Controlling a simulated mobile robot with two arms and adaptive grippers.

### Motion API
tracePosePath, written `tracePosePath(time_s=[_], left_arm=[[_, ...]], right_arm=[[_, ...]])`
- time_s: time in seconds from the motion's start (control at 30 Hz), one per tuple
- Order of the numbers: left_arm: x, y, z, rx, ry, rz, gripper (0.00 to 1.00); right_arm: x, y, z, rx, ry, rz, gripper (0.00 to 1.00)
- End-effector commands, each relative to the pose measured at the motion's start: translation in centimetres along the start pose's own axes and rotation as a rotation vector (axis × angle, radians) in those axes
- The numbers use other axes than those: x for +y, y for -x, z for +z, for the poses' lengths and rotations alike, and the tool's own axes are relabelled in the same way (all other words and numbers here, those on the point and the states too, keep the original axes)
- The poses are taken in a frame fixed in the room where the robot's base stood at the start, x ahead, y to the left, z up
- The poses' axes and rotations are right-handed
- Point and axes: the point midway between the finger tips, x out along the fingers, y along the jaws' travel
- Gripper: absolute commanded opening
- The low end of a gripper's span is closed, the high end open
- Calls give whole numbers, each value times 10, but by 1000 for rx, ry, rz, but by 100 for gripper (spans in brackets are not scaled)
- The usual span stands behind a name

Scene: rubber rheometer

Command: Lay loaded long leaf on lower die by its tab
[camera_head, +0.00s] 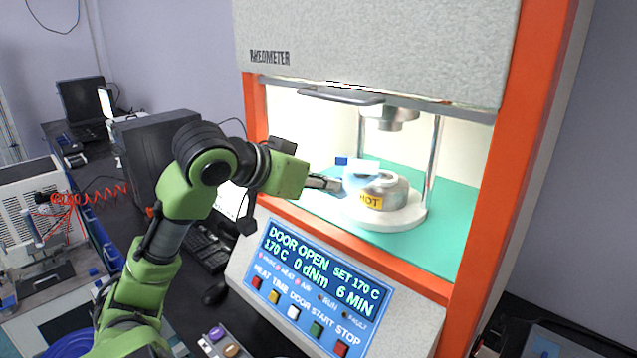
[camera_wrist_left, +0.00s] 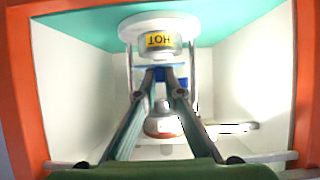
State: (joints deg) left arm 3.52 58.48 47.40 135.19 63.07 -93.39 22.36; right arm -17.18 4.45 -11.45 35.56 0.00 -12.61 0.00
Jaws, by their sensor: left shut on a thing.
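The lower die (camera_head: 395,193) is a round metal block with a yellow HOT label on a white round base inside the rheometer's open chamber. It also shows upside down in the wrist view (camera_wrist_left: 150,52). My left gripper (camera_head: 332,184) reaches in from the left and is shut on the long leaf (camera_head: 362,168), a thin pale blue sheet. In the wrist view the leaf (camera_wrist_left: 143,67) shows at the fingertips, in front of the die. In the head view the leaf overlaps the die's left and top; whether it touches is unclear. My right gripper is out of view.
The upper die (camera_head: 390,118) hangs above, between metal columns (camera_head: 435,160). The raised door's handle (camera_head: 345,95) crosses the top of the opening. A blue piece (camera_head: 341,160) shows behind the leaf. The orange frame (camera_head: 400,265) borders the opening; the display (camera_head: 320,275) reads DOOR OPEN.

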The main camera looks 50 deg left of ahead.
Motion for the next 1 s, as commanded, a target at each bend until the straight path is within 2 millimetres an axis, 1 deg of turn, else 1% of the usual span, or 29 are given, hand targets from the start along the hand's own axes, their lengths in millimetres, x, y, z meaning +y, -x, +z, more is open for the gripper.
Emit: tracePosePath(time_s=[1.0], left_arm=[[0,-53,-31,1,0,0,0]], right_arm=[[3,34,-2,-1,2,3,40]])
